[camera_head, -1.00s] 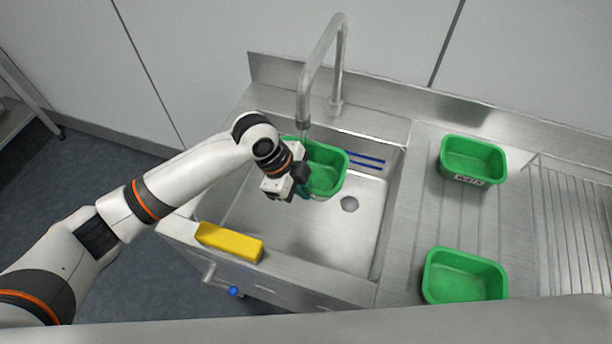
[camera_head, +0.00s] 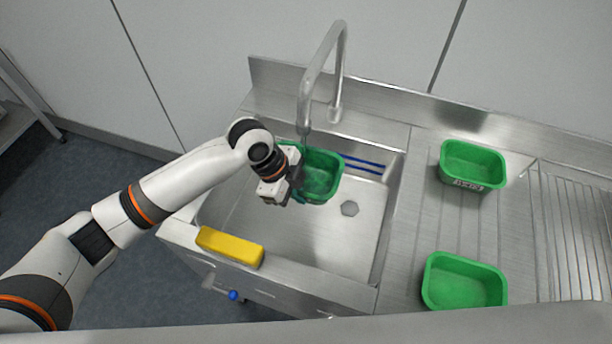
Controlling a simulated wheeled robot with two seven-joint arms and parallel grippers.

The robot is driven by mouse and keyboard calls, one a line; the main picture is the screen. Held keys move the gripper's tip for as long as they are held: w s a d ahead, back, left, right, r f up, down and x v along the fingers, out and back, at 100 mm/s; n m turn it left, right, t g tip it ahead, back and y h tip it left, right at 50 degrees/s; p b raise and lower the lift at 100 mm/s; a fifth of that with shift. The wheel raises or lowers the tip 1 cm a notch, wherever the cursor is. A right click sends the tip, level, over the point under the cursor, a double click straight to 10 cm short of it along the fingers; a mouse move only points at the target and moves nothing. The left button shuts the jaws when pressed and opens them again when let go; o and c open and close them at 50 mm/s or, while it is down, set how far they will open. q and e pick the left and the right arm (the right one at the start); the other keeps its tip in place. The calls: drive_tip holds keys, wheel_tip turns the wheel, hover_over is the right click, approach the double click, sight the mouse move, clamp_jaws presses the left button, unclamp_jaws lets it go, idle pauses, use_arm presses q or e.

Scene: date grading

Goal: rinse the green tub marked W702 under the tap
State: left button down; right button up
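A green tub (camera_head: 322,180) is in the sink basin, below the mouth of the curved metal tap (camera_head: 304,112). No mark shows on the side of it that I see. My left gripper (camera_head: 297,186) is at the tub's left wall and appears shut on it; the fingertips are partly hidden. The tub's inside looks dark and wet in places. I cannot clearly make out a water stream. My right gripper is not in view.
Two more green tubs stand on the drainboard: one at the back (camera_head: 472,165) with a label too small to read, one at the front (camera_head: 464,281). A yellow sponge-like block (camera_head: 230,247) lies on the sink's front edge. The basin's right side (camera_head: 349,235) is clear.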

use_arm(q)
drive_tip(key=s+a+p, duration=0.5)
drive_tip(key=s+p, duration=0.2)
drive_tip(key=s, duration=0.6)
drive_tip(key=shift+a, duration=0.2)
drive_tip(key=shift+w, duration=0.1)
idle(0.4)
